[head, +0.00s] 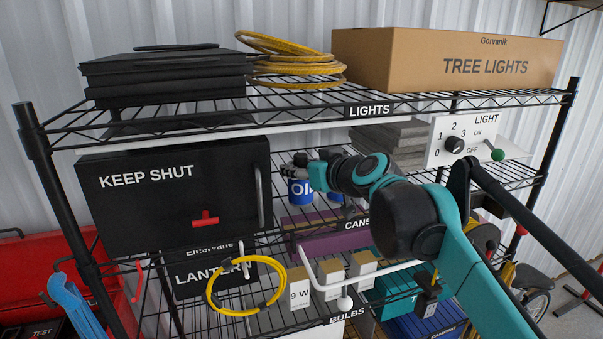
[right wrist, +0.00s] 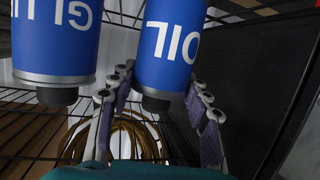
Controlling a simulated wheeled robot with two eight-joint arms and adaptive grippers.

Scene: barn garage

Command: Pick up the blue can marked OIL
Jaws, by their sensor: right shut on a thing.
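The blue can marked OIL (head: 299,193) is on the middle shelf of the rack, on the side near the black cabinet. My right gripper (head: 304,160) reaches in from the right at the can's top and partly hides it. In the right wrist view, the OIL can (right wrist: 168,45) is between the two fingers of the right gripper (right wrist: 160,82), which is shut on it. Whether its base touches the shelf is hard to tell. My left gripper is not in view.
A second blue can, lettered GLU as far as visible (right wrist: 57,38), stands close beside the OIL can. A black KEEP SHUT cabinet (head: 150,215) is at left. The upper shelf (head: 200,118) runs above. A light control panel (head: 462,140) is at right, near my arm.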

